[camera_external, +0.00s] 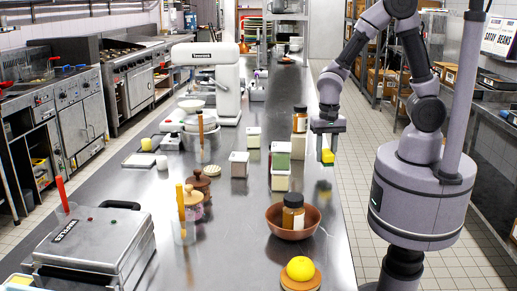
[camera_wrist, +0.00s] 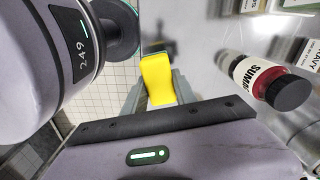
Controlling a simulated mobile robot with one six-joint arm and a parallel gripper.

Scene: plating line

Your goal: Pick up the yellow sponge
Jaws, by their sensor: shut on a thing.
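The yellow sponge (camera_wrist: 158,80) is a small bright block, seen between the two fingers of my gripper (camera_wrist: 155,97) in the wrist view. In the external view the sponge (camera_external: 327,156) shows at the lower end of my gripper (camera_external: 327,150), above the right edge of the steel counter. My gripper is shut on the sponge. The sponge looks held clear of the counter, with a yellow reflection on the steel below it. The fingertips are partly hidden in the external view.

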